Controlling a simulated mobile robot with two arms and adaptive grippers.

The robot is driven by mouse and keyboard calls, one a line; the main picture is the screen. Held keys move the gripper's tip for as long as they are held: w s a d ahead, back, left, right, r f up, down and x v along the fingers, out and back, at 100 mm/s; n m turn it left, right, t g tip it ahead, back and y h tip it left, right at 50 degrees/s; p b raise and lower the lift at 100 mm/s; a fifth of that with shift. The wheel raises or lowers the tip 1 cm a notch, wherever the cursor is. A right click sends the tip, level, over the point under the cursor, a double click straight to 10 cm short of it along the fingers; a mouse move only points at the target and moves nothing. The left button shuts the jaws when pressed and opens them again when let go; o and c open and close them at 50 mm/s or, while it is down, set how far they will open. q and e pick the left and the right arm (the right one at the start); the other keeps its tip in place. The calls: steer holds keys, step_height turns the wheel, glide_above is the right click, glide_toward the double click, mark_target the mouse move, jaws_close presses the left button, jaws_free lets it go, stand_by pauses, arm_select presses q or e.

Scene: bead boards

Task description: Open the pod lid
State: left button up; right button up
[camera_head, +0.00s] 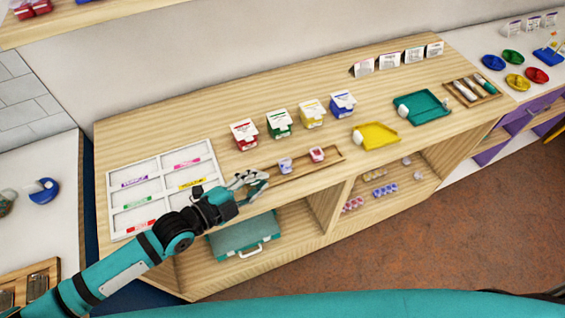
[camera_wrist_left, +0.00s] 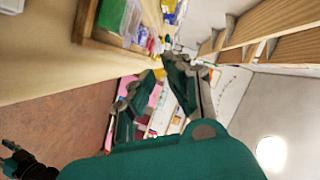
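Two small pale pods stand in a wooden tray (camera_head: 331,163) near the front edge of the wooden counter. One pod (camera_head: 285,165) has blue-purple marking and the other pod (camera_head: 316,154) has red marking. Both look closed, but they are too small to be sure about their lids.
Behind the tray stand red, green, yellow (camera_head: 313,115) and blue lidded boxes. A white sectioned tray (camera_head: 163,176) with coloured labels lies left. Yellow (camera_head: 377,134) and teal (camera_head: 422,106) trays lie right. A teal case (camera_head: 243,238) sits on the shelf below.

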mark_target(286, 161)
arm_select(q)
steer(key=p+x, duration=0.1)
steer(key=x, duration=0.7)
steer(key=shift+w+d, duration=0.15)
steer(key=shift+d, duration=0.05)
jaws_close()
